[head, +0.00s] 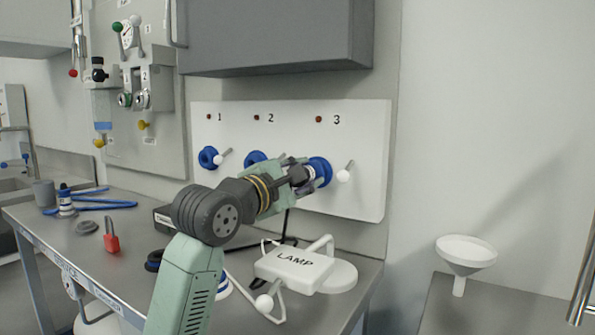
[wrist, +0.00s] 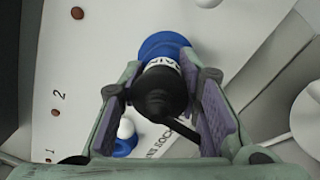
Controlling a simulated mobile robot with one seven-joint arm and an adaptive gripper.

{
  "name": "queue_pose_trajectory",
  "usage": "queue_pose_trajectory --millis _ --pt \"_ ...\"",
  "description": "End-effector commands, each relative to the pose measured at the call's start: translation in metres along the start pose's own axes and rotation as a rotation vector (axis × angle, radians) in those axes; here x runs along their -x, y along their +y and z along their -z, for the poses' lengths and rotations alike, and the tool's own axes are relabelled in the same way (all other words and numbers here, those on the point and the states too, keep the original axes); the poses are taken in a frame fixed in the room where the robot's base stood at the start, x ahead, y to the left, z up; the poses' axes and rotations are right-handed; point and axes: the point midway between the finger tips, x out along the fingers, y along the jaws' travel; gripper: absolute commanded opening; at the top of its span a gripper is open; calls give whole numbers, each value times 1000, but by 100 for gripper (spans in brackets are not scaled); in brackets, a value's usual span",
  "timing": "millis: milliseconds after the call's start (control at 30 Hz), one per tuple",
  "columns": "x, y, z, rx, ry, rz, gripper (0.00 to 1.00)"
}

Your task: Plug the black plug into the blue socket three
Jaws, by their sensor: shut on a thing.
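My gripper (head: 296,178) is shut on the black plug and points at the white panel (head: 357,195). In the wrist view the black plug (wrist: 160,90) sits between the finger pads of my gripper (wrist: 165,100), with a white lettered band at its front. The blue socket three (head: 322,168), under the number 3, is right at the plug's front end. It also shows behind the plug in the wrist view (wrist: 163,43). The plug appears lined up with it, but how deep it sits is hidden. A white-knobbed lever (head: 344,174) is just right of the socket.
Sockets one (head: 208,157) and two (head: 254,159) are to the left on the panel. A grey cabinet (head: 275,37) hangs above. A red padlock (head: 112,243) lies on the bench at left.

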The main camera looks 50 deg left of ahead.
Motion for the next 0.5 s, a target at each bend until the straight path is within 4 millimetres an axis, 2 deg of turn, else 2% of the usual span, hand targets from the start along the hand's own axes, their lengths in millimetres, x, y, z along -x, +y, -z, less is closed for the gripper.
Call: queue_pose_trajectory --millis 33,467,500 --pt "-24 -15 -9 13 -33 11 0" --pt "-25 -15 -8 14 -33 12 0" --pt "-25 -15 -8 14 -33 11 32"
